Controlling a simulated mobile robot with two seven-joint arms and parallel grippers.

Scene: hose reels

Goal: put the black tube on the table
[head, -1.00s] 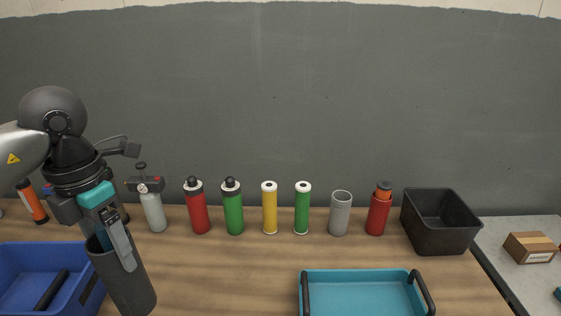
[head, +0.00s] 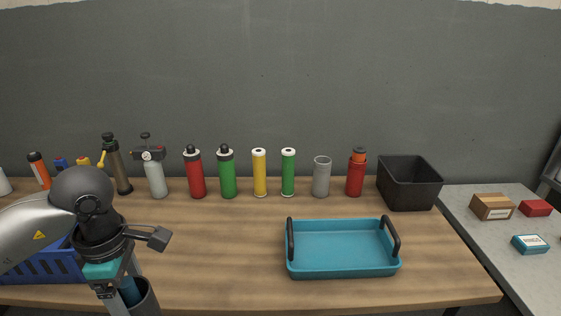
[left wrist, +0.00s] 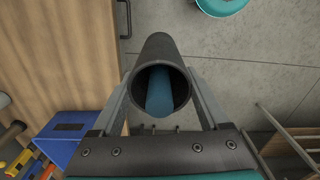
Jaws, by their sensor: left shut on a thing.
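My left gripper (head: 130,298) is shut on the black tube (head: 150,302), low at the left of the head view, where the tube's lower part is cut off by the frame. In the left wrist view, the tube (left wrist: 163,54) sits between the two fingers, its open end facing the camera. Something blue (left wrist: 160,95) shows inside it. The wooden table (head: 220,255) has bare room in front of the bottles. In the left wrist view, the tube is over the grey floor, beside the table edge. My right gripper is not in view.
A teal tray (head: 342,272) with black handles stands right of centre. A blue crate (head: 45,268) is at the left, partly behind my arm. Several bottles and cylinders line the back, with a black bin (head: 410,190) at their right. A grey side table (head: 510,262) holds small boxes.

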